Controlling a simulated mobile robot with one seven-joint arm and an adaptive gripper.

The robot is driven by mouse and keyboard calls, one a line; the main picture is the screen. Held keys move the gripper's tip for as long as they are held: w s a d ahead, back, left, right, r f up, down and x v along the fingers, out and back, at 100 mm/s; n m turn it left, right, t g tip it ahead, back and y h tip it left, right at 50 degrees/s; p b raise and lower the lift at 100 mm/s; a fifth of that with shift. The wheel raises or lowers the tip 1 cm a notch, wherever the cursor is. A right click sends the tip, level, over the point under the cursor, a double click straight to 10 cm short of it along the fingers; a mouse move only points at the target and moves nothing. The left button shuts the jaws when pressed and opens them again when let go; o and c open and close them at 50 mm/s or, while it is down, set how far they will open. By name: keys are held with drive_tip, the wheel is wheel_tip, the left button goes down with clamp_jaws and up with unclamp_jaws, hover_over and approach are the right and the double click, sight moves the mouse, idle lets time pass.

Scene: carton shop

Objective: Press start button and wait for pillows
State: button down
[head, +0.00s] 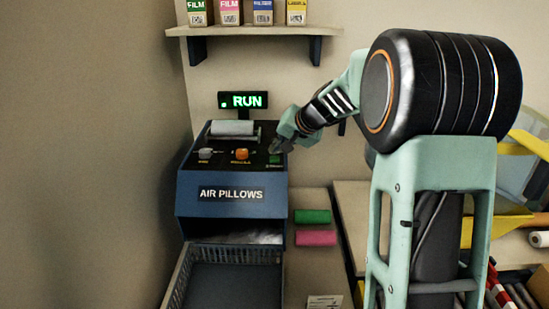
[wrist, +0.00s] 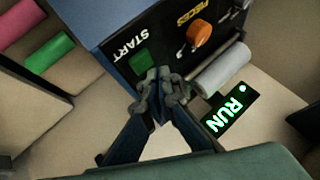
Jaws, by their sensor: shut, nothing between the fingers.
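The blue air pillow machine (head: 231,194) stands against the wall, with the label "AIR PILLOWS" on its front. Its display (head: 243,101) is lit green and reads "RUN"; it also shows in the wrist view (wrist: 231,108). The green start button (wrist: 141,61) is on the panel beside the word "START". My gripper (wrist: 158,79) is shut and empty, its fingertips just beside the button; I cannot tell whether they touch it. Whitish pillow material (head: 252,238) shows in the machine's outlet. The grey basket (head: 236,283) below looks empty where visible.
An orange knob (wrist: 199,32) marked "PIECES" and a grey knob (head: 206,153) sit on the panel. A white film roll (head: 232,128) lies behind them. Green (head: 312,216) and pink (head: 315,238) rolls lie right of the machine. A shelf (head: 254,31) with boxes hangs above.

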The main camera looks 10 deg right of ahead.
sight(276, 159)
drive_tip(key=shift+r+p, duration=1.65)
drive_tip(key=shift+r, duration=0.9)
